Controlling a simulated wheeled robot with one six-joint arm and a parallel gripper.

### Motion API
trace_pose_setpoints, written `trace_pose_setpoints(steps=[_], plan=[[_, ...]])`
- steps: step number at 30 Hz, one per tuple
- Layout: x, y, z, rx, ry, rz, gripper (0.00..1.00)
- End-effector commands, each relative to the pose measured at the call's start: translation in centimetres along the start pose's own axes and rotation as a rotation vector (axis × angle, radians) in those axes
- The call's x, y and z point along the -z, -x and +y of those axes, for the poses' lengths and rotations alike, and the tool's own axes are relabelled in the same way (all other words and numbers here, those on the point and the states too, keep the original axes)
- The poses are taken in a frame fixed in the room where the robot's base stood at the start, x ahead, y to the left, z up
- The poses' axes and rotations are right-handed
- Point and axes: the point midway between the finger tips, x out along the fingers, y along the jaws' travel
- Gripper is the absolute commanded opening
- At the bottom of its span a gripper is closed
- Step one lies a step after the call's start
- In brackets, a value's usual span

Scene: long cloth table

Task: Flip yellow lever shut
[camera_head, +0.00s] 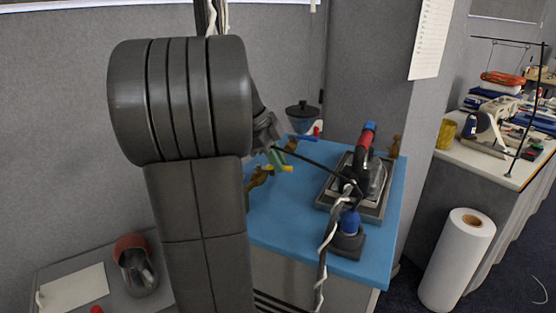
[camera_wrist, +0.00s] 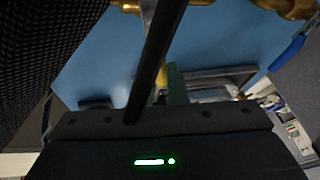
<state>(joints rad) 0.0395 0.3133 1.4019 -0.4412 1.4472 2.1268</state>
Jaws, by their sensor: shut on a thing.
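The yellow lever (camera_head: 279,168) sits on a brass valve (camera_head: 257,180) at the left edge of the blue table top. It points right, away from the valve. My gripper (camera_head: 275,158), with a green finger, is right at the lever and shut on it. In the wrist view the green fingers (camera_wrist: 176,88) are partly hidden behind a dark bar, and a bit of yellow shows beside them. How far the lever is turned is hard to tell.
A second brass valve with a blue lever (camera_head: 302,138) stands behind. A steam iron (camera_head: 363,160) rests on a tray (camera_head: 375,215) to the right, with a blue-capped item (camera_head: 349,238) in front. A dark cone-topped object (camera_head: 303,115) stands at the back. The table's middle is clear.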

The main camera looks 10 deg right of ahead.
Motion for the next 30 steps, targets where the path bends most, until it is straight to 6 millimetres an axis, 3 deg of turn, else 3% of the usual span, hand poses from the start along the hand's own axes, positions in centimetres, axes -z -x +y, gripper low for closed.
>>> trace_pose_setpoints(steps=[22,23,26,30], plan=[[-0.05,0.15,0.41,-0.032,-0.078,0.015,0.0],[-0.05,0.15,0.41,-0.032,-0.078,0.015,0.17],[-0.05,0.14,0.42,-0.032,-0.078,0.015,0.35],[-0.05,0.13,0.42,-0.032,-0.078,0.015,0.35]])
